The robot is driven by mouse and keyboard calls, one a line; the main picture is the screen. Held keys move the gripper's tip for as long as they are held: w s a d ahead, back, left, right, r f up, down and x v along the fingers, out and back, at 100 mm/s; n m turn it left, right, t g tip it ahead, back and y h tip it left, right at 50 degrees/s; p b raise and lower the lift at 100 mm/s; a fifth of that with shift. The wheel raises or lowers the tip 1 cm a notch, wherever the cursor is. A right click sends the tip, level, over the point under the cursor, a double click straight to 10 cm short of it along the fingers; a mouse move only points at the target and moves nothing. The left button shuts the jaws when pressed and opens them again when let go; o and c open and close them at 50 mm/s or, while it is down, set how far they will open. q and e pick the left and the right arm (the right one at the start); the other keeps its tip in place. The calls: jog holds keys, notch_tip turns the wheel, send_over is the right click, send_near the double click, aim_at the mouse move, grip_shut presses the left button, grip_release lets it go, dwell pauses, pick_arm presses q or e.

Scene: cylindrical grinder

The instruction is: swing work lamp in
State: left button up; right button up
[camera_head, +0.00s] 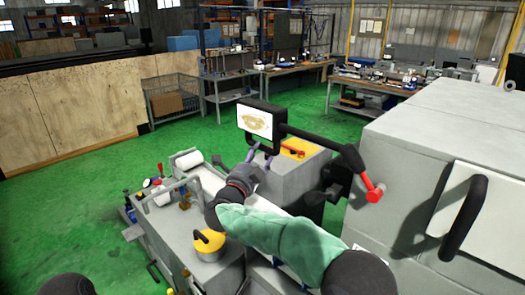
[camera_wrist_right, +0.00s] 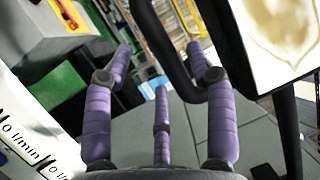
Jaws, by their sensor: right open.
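The work lamp (camera_head: 262,122) is a black-framed rectangular head with a pale front face. It sits on a black arm (camera_head: 318,138) that runs right to a joint with a red end (camera_head: 375,194) beside the grey machine housing. My right gripper (camera_head: 258,160) is open just below the lamp head. In the wrist view, a black looped bar (camera_wrist_right: 172,58) passes between the purple fingers (camera_wrist_right: 160,65), and the lamp's pale face (camera_wrist_right: 283,38) is at the upper right. I cannot tell whether the fingers touch the bar. My left gripper is not in view.
A large grey housing (camera_head: 440,130) with a black handle fills the right. A yellow-capped part (camera_head: 208,242) and small bottles sit on the machine bed. Green floor is clear at left.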

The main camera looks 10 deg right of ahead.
jog(key=v, duration=0.7)
jog(key=shift+s, duration=0.35)
jog(key=shift+a+f, duration=0.1)
jog(key=shift+a, duration=0.05)
